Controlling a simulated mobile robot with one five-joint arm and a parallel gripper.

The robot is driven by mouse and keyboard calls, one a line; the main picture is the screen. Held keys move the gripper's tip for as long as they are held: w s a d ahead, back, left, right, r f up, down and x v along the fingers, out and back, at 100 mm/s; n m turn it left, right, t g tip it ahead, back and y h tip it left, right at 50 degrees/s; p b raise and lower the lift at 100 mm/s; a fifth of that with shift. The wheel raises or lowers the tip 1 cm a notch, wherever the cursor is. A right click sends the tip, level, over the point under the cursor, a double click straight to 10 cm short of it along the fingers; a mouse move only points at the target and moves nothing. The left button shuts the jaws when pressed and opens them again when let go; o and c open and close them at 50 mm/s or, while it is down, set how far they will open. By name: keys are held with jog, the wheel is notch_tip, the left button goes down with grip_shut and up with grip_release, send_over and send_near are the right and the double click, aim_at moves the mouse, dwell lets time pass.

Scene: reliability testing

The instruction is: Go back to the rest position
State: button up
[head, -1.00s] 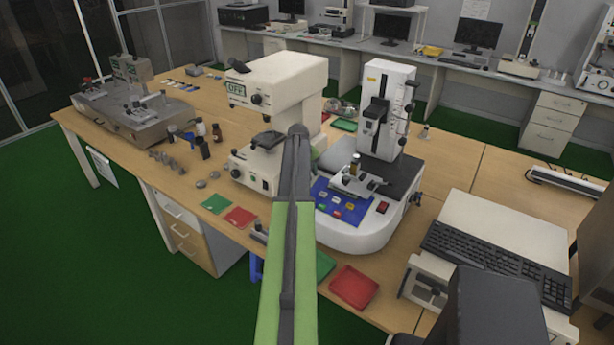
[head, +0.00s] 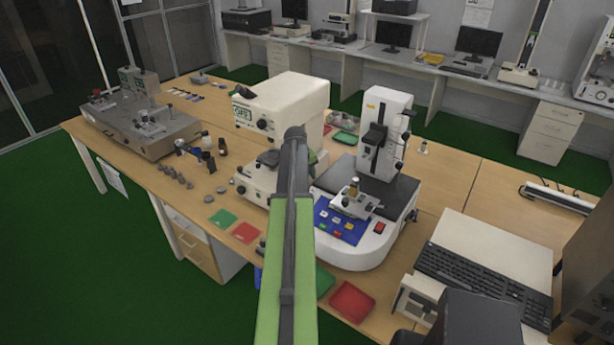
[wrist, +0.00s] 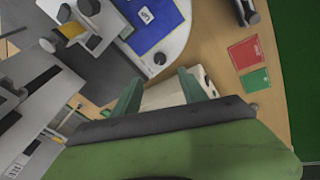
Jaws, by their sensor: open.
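My gripper (wrist: 160,92) shows in the wrist view with its two green fingers spread apart. No object is visibly held between them. A pale block-shaped part (wrist: 180,91) lies beyond the fingers; how far off it is I cannot tell. In the head view my green and dark arm reaches forward from the bottom middle, over the front of the workbench (head: 205,203). The gripper itself cannot be made out in the head view.
A cream tester (head: 285,105) and a white-based instrument (head: 370,255) stand close to my arm. Red (head: 352,302) and green (head: 222,219) trays lie near the front edge. A keyboard (head: 485,284) is at right. Green floor (head: 90,270) is open at left.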

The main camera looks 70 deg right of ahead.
jog(key=p+v, duration=0.2)
jog(key=v, duration=0.2)
